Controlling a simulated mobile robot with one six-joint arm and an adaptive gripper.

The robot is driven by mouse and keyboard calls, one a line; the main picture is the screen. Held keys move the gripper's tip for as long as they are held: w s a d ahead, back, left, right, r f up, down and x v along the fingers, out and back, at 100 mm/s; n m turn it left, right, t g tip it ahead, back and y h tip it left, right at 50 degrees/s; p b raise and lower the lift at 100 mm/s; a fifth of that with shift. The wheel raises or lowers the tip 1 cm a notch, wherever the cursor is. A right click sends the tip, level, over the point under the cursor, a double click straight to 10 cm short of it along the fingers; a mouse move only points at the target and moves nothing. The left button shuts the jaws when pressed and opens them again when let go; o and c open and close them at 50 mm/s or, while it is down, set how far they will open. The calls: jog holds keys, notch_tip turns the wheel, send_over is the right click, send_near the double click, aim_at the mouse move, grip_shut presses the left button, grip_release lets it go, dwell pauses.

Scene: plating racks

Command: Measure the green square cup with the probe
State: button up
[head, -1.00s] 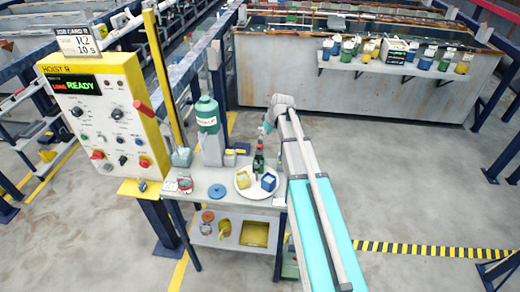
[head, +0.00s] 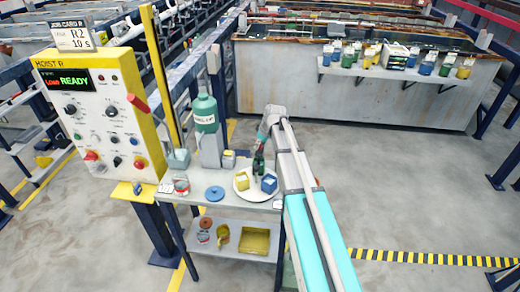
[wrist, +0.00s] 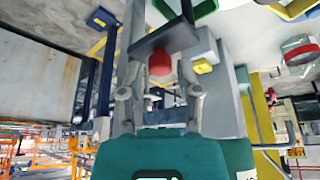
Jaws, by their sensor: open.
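The green square cup (wrist: 205,8) shows at the top edge of the wrist view, its open rim partly cut off. In the head view, a dark green shape (head: 258,166) at the back of the white plate is probably this cup, partly hidden. What looks like the probe, a dark piece with a red knob (wrist: 160,66), is between my gripper's fingers. My gripper (wrist: 160,98) is open around the red knob. In the head view, my arm's end is above the plate.
The white plate (head: 256,194) also holds a yellow cup (head: 242,182) and a blue cup (head: 269,184). A green bottle (head: 205,114) stands behind. A blue disc (head: 214,193) and a tin (head: 181,184) are to the left. The hoist panel (head: 105,120) stands further left.

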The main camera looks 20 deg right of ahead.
jog(key=shift+w+a+f, duration=0.1)
jog(key=shift+f, duration=0.2)
grip_shut()
